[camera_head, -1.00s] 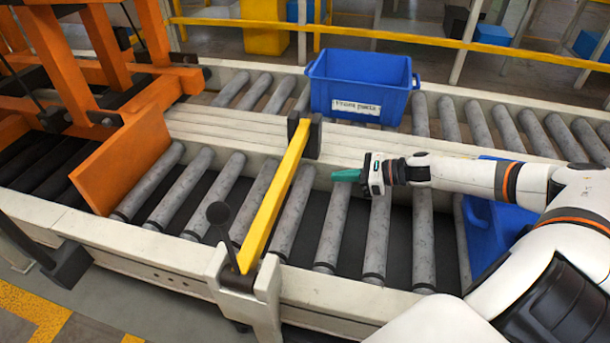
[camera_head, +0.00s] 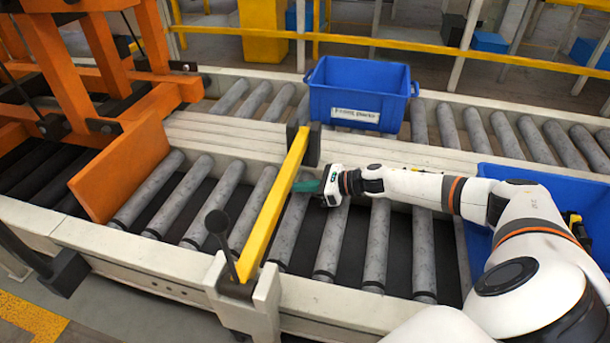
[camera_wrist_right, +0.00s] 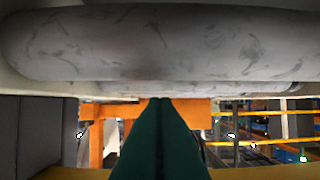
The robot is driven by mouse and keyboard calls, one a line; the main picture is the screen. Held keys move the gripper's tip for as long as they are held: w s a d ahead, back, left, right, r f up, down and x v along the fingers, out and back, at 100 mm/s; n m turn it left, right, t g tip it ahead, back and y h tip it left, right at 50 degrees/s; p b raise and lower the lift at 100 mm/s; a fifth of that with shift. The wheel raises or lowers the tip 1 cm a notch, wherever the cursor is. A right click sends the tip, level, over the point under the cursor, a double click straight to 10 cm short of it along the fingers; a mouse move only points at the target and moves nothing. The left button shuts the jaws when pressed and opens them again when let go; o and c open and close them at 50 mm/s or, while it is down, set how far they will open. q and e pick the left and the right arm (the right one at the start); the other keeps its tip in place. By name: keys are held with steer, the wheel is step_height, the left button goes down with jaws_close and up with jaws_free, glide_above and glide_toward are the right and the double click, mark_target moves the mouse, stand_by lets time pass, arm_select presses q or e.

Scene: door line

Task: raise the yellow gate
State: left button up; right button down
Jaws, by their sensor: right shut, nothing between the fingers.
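The yellow gate (camera_head: 273,205) is a long bar lying low across the near roller conveyor, from a dark bracket at the far rail to a post on the near rail. A black ball-topped lever (camera_head: 218,224) stands by its near end. My right gripper (camera_head: 304,186) reaches in from the right, its green fingers shut and empty, with the tips beside the bar's right side. I cannot tell whether they touch it. In the wrist view the green fingers (camera_wrist_right: 160,125) point past a grey roller, with a yellow strip along the bottom edge. My left gripper is out of view.
A blue labelled bin (camera_head: 358,92) stands on the far conveyor. A larger blue bin (camera_head: 585,190) is at the right, partly behind my right arm. An orange plate (camera_head: 120,168) and orange frame stand left of the gate. The rollers between plate and gate are clear.

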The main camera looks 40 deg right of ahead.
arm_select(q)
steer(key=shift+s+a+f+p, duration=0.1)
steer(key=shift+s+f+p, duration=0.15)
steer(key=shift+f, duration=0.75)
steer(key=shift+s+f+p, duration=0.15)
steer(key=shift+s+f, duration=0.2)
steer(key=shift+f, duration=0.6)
arm_select(e)
steer(key=shift+s+d+r, duration=0.1)
steer(key=shift+r, duration=1.9)
steer(key=shift+r, duration=0.15)
